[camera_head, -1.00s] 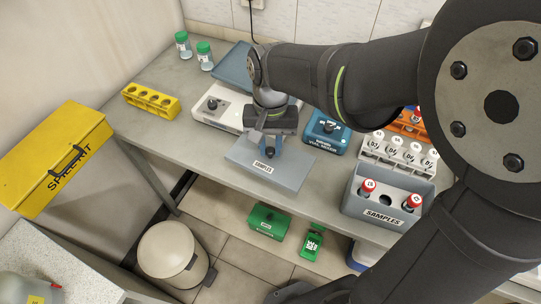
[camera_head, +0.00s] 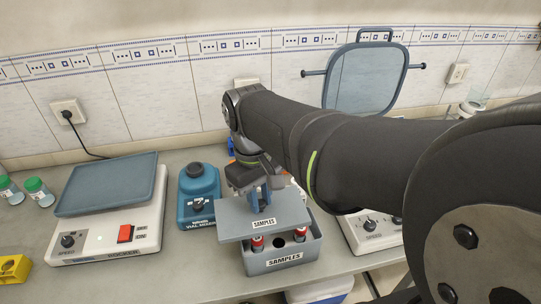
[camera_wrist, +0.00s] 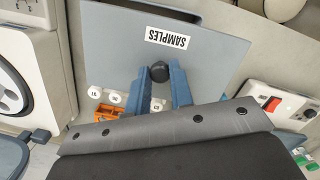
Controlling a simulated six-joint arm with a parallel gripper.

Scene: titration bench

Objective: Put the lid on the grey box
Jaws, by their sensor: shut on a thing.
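The grey lid (camera_head: 240,226), a flat plate with a SAMPLES label and a dark knob, hangs from my gripper (camera_head: 260,203). My gripper is shut on the knob. In the wrist view the lid (camera_wrist: 130,50) fills the upper middle, with the knob (camera_wrist: 159,71) between the blue fingers (camera_wrist: 165,88). The grey box (camera_head: 283,261), also labelled SAMPLES, stands on the bench below the lid. The lid is above the box, apart from it and shifted to the left and back. Red-capped vials (camera_head: 257,243) stand in the box's holes, partly covered by the lid.
A blue vial mixer (camera_head: 199,197) stands left of the lid, and a white shaker (camera_head: 104,238) with a blue-grey tray is further left. Another device with knobs (camera_head: 373,228) is to the right. An orange rack (camera_wrist: 104,113) shows in the wrist view.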

